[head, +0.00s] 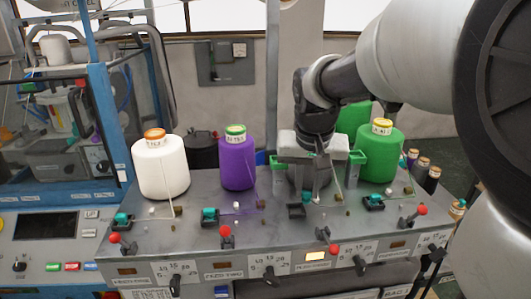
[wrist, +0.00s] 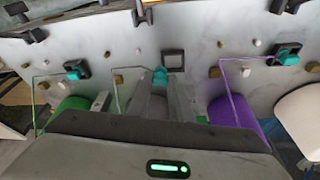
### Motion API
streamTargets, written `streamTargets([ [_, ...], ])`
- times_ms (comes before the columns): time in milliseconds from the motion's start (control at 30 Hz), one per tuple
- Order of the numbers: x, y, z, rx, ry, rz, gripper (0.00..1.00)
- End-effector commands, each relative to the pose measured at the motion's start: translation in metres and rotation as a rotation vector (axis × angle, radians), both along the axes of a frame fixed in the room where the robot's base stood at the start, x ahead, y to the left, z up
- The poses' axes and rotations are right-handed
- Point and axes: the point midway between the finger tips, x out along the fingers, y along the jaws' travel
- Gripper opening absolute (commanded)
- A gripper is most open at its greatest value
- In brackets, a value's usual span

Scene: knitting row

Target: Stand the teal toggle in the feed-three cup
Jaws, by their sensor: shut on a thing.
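The teal toggle (wrist: 160,75) shows at the tips of my gripper (wrist: 158,90) in the wrist view, and the fingers are shut on it. The feed-three cup (wrist: 173,61) is a dark square frame that looks empty, just beyond the toggle and slightly right of it in the wrist view. In the head view, the cup (head: 297,211) sits on the grey deck, just left of and in front of my gripper (head: 316,196). The toggle is mostly hidden there. I cannot tell whether it touches the deck or the cup.
Neighbouring cups with teal toggles stand at the purple cone (head: 237,165), the white cone (head: 161,168) and the front green cone (head: 380,155). Red-knobbed levers, including one near feed three (head: 333,249), stand along the front edge. Thin yarns and small pegs are close to my fingers.

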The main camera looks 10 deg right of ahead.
Motion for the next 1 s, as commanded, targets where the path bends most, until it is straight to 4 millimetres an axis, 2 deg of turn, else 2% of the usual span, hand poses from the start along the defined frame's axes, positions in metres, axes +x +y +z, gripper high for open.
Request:
streamTargets([
  [500, 0.0, 0.019, -0.006, 0.001, 0.001, 0.002, 0.07],
  [1000, 0.0, 0.022, -0.007, 0.0, 0.0, 0.0, 0.07],
])
